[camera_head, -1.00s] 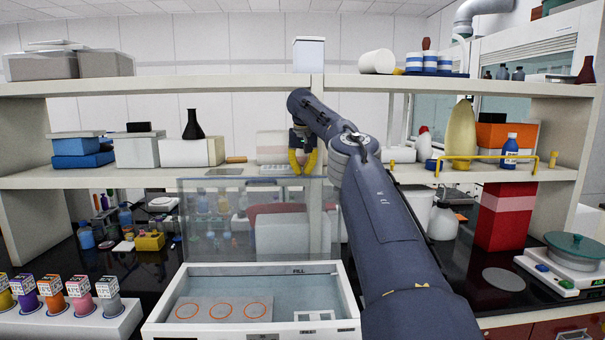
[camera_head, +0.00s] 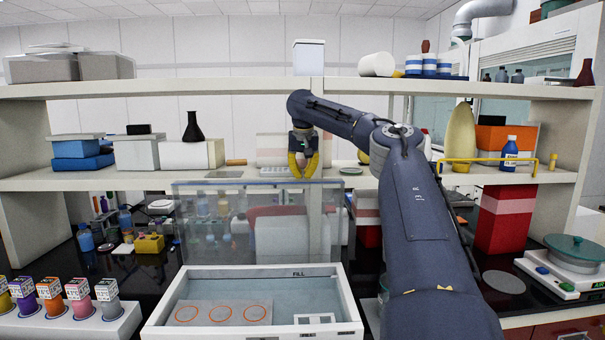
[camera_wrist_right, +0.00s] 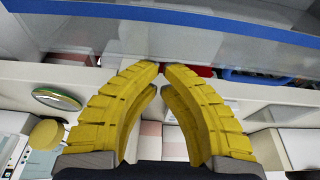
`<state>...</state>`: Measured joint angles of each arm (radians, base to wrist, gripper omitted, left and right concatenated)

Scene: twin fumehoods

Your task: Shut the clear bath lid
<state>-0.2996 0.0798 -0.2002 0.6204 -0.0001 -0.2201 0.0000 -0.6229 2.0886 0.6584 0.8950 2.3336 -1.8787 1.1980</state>
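The clear bath lid (camera_head: 205,225) stands up from the back of the white open bath (camera_head: 155,315), tilted slightly toward me. Blue water and a plate with orange rings show in the bath. My right gripper (camera_head: 302,178) has yellow fingers pointing down at the lid's top edge, right of its middle. In the right wrist view the gripper's (camera_wrist_right: 161,66) fingertips come together with nothing seen between them. A clear pane with a blue edge (camera_wrist_right: 215,20), apparently the lid, lies just past the tips. I cannot tell whether they touch it. My left gripper is out of view.
A shelf (camera_head: 235,183) with boxes and bottles runs behind the lid. A row of coloured bottles on a white rack (camera_head: 85,328) stands left of the bath. A scale (camera_head: 565,260) and a red box (camera_head: 503,222) are at right.

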